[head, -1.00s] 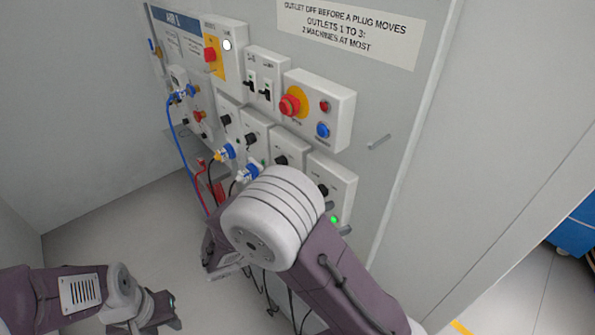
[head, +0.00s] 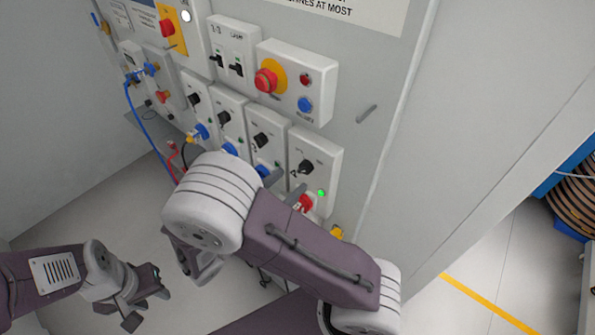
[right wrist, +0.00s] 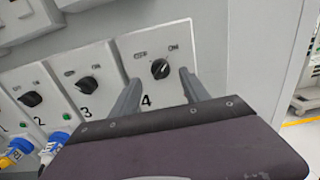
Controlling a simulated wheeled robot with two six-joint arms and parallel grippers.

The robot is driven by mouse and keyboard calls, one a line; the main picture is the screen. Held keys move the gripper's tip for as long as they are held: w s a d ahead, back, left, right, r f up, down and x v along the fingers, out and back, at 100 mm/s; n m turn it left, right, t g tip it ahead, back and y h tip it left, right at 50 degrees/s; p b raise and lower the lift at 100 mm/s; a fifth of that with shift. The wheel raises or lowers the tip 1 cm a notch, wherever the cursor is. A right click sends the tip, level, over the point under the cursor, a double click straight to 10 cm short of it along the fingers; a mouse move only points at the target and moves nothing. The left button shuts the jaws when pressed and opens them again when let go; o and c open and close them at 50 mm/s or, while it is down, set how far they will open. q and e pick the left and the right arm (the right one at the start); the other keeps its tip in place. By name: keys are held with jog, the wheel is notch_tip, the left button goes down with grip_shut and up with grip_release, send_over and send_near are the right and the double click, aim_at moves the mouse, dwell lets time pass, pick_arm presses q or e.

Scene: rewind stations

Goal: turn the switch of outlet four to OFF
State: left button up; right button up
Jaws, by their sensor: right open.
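The outlet four box (head: 322,153) is at the right end of the lower row of the panel. Its black rotary switch (head: 306,167) shows, with a green lamp (head: 321,193) lit below it. In the right wrist view the switch (right wrist: 160,69) sits above the printed 4, between two small labels; I cannot read its setting surely. My right gripper (right wrist: 160,78) is open and empty, its fingers either side of the switch in that view. In the head view its fingertips (head: 284,183) show just below and left of the switch. My left gripper (head: 140,297) hangs low at left, far from the panel.
Outlet three's switch (right wrist: 88,87) is close on the left. A red plug (head: 306,203) is under outlet four, and blue plugs (right wrist: 57,142) are at its neighbours. A red emergency button (head: 265,80) is above. A grey peg (head: 366,114) sticks out at right.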

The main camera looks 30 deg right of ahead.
aim_at(301, 172)
jog(key=x, duration=0.4)
jog(key=shift+s+d, duration=0.1)
jog(key=shift+d, duration=0.1)
grip_shut()
jog(key=shift+r+n+p, duration=0.25)
jog(key=shift+n+p, duration=0.25)
jog(key=shift+p, duration=0.65)
jog(key=n+p, duration=0.6)
jog(key=p, duration=0.2)
jog(key=shift+n, duration=0.4)
jog(key=n+p, duration=0.3)
jog(key=n, duration=0.1)
jog(key=shift+f+n, duration=0.1)
jog(key=shift+n, duration=0.2)
jog(key=shift+n+p, duration=0.6)
jog(key=shift+n, duration=0.6)
jog(key=shift+f+n+p, duration=0.15)
jog(key=shift+n+p, duration=0.35)
jog(key=shift+n, duration=1)
